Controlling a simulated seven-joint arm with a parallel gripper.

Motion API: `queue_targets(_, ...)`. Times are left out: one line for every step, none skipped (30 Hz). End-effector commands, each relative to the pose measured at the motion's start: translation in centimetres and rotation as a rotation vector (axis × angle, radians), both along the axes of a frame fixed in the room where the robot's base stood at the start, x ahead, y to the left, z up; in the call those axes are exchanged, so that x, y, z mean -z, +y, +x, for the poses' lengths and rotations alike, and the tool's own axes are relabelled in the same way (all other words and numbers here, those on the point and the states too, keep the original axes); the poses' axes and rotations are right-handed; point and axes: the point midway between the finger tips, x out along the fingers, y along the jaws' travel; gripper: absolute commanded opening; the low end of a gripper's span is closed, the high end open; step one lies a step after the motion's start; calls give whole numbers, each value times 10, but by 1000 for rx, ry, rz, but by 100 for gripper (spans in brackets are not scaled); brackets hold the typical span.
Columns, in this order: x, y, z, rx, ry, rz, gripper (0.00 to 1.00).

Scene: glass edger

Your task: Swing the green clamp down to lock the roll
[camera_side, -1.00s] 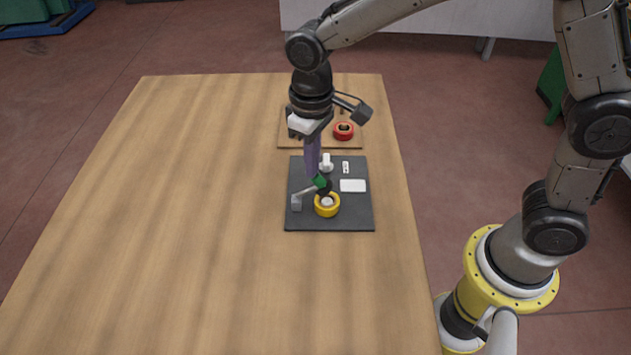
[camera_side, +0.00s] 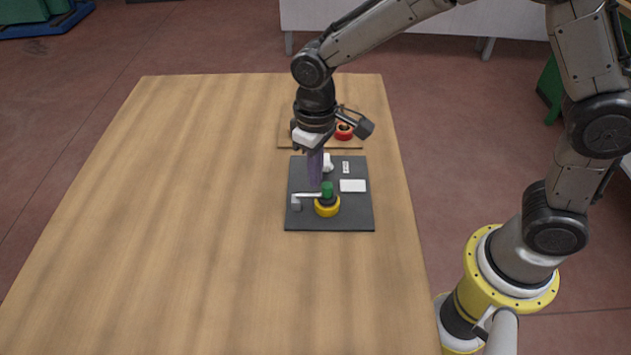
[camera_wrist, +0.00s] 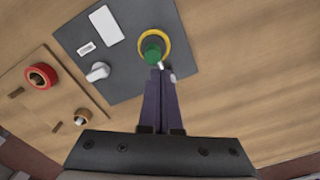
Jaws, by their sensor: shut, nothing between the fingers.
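The green clamp (camera_side: 327,189) now stands over the yellow roll (camera_side: 327,207) on the dark plate (camera_side: 300,222). Its pale arm (camera_side: 309,195) lies about level, running from a grey post (camera_side: 296,203) at the left to the roll. In the wrist view the green knob (camera_wrist: 152,50) sits inside the yellow ring (camera_wrist: 168,42). My gripper (camera_side: 315,184) is shut and empty, its purple fingers pointing down just behind the clamp arm. In the wrist view the fingertips (camera_wrist: 161,72) end right beside the green knob; whether they touch it I cannot tell.
A white knob (camera_side: 328,163), a small switch plate (camera_side: 346,167) and a white panel (camera_side: 352,186) are on the plate. The table's left side is clear.

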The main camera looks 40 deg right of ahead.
Motion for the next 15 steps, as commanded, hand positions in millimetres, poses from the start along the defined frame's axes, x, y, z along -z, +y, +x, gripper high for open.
queue_targets(0,0,0,0,1,0,0)
queue_targets(0,0,0,0,0,0,0)
queue_targets(-1,0,0,0,0,0,0)
queue_targets(-2,0,0,0,-1,0,0)
queue_targets(-4,0,0,0,-1,0,0)
queue_targets(-6,0,0,0,-1,0,0)
queue_targets(-9,0,0,0,-1,0,0)
queue_targets(-11,0,0,0,-2,1,0)
queue_targets(-14,0,1,0,-3,1,0)
queue_targets(-16,0,0,0,-3,1,0)
queue_targets(-19,0,0,0,-2,1,0)
queue_targets(-21,0,0,0,-2,1,0)
queue_targets(-24,0,0,0,-2,1,0)
queue_targets(-26,0,0,0,-2,1,0)
queue_targets(-28,0,0,0,-1,0,0)
